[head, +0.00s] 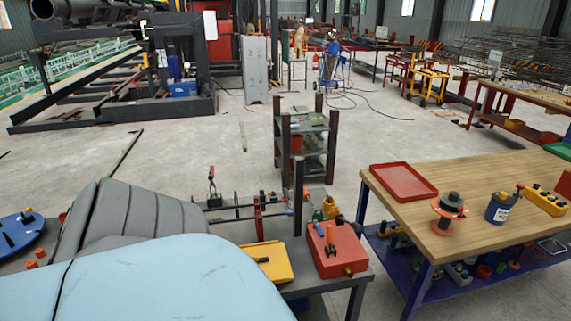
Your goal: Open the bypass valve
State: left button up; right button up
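A red box (336,252) sits on the right end of the dark grey bench (356,277), with orange and blue handled parts on its top and a small brass-coloured fitting low at its front. Behind it is a yellow fitting (330,208) with a dark part beside it. Left of these, thin rods or pipes cross an upright red piece (257,220). I cannot tell which of these, if any, is the bypass valve, or whether it is open or shut. Neither of my grippers is in view. A large light blue and grey shape hides the bench's left part.
A yellow tray (266,262) lies beside the red box. A wooden-topped table (470,212) at right holds a red tray (404,182), a spool (449,212) and a blue can (499,208). A dark shelf rack (307,140) stands behind the bench. Open concrete floor lies beyond.

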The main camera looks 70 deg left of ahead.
aim_at(319, 230)
jog(key=j+u, duration=0.1)
jog(key=u, duration=0.65)
jog(key=j+u, duration=0.1)
jog(key=u, duration=0.3)
jog(key=i+u, duration=0.1)
jog(key=u, duration=0.3)
